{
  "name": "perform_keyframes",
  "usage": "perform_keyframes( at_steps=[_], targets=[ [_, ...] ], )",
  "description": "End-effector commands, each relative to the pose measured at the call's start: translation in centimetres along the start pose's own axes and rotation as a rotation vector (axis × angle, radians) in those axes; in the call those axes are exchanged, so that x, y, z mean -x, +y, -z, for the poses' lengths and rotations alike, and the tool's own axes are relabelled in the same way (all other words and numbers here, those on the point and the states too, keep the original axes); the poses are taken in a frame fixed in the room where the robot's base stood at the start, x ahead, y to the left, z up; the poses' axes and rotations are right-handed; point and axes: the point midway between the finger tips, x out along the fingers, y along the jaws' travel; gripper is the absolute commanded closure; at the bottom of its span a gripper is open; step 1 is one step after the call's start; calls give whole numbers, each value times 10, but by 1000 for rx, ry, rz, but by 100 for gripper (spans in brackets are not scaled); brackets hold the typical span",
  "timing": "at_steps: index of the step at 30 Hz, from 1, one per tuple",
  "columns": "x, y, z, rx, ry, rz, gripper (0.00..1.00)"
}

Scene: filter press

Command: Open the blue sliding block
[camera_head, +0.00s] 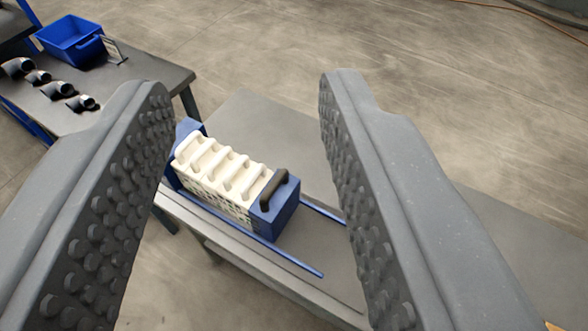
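The filter press stands on a grey bench below and ahead of my gripper. Its blue sliding block (284,214) with a black handle (274,187) is at the right end of the stack, against the white plates (222,171). A blue end block (187,127) stands at the left end. Two blue rails (292,263) extend right beyond the sliding block. My gripper (245,95) is wide open and empty, its studded fingers to the left and right of the press in the picture. It appears apart from the press.
The grey bench top (262,122) is clear behind the press. At the upper left, a dark table (150,75) holds a blue bin (70,38), a small sign (115,50) and several black fittings (60,89). An orange cable (520,12) lies on the floor at the upper right.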

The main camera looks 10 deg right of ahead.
Motion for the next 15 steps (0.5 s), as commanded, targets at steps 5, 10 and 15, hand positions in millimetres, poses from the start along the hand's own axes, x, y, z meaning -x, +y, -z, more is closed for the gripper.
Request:
perform_keyframes(
  at_steps=[5, 10, 15],
  targets=[
    [0, 0, 0, 0, -1, 0, 60],
    [-7, -1, 2, -12, -19, 7, 60],
    [-40, -4, -1, -66, -112, 35, 60]
  ],
)
